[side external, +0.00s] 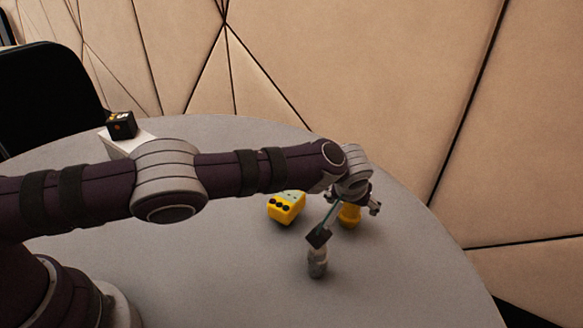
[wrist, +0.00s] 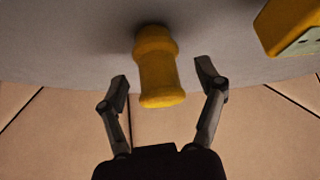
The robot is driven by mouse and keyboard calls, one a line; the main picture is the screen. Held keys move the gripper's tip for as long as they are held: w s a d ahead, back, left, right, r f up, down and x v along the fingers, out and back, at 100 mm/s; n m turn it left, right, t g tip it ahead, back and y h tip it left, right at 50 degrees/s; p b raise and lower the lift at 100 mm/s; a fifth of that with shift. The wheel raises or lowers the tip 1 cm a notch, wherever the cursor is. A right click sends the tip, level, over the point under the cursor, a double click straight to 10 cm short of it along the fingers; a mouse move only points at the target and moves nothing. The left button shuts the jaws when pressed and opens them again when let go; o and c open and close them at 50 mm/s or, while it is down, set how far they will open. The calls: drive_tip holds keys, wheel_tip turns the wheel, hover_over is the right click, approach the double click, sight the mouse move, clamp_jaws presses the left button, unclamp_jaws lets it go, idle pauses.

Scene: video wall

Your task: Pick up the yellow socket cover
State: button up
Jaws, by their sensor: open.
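A yellow, rounded, flanged piece (side external: 349,215) stands on the grey table below my gripper (side external: 362,194). In the wrist view this yellow piece (wrist: 157,68) shows between my two open fingers (wrist: 163,78), with a visible gap on each side. A yellow block (side external: 286,207) with dark round spots and a pale top lies to its left on the table. The yellow block also shows at the upper right of the wrist view (wrist: 283,25). I cannot tell for sure which of these two is the socket cover. My gripper is open and empty.
A small grey cylindrical object (side external: 317,263) stands nearer the camera, left of my gripper. A black cube (side external: 121,125) sits on a white box (side external: 124,143) at the far left. The round table (side external: 240,270) is clear at the front. A black chair (side external: 45,90) and panelled wall stand behind.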

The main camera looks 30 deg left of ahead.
drive_tip(key=c, duration=0.9)
drive_tip(key=shift+r, duration=0.1)
